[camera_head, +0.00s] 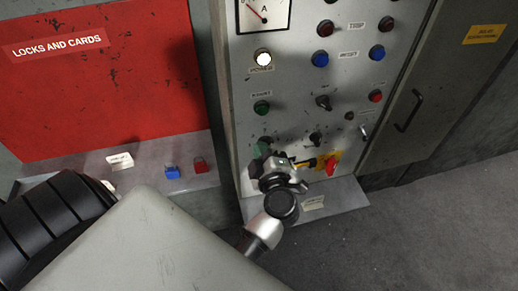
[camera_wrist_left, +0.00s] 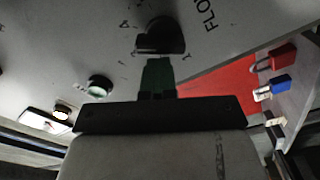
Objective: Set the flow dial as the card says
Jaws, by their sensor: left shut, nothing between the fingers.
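The flow dial (camera_wrist_left: 160,37) is a black knob on the grey panel, with part of the word FLOW printed beside it and small letters around it. In the wrist view the fingers of my left gripper (camera_wrist_left: 158,75) are shut and empty, right at the dial's edge; I cannot tell whether they touch. In the head view my left gripper (camera_head: 264,152) is at the lower left of the panel and hides the dial.
The panel carries a green button (camera_head: 262,107), a white lamp (camera_head: 262,57), black knobs (camera_head: 323,102) and a red switch (camera_head: 331,167) on yellow near my gripper. Blue (camera_head: 172,172) and red (camera_head: 200,165) padlocks stand on the left shelf. Floor at right is clear.

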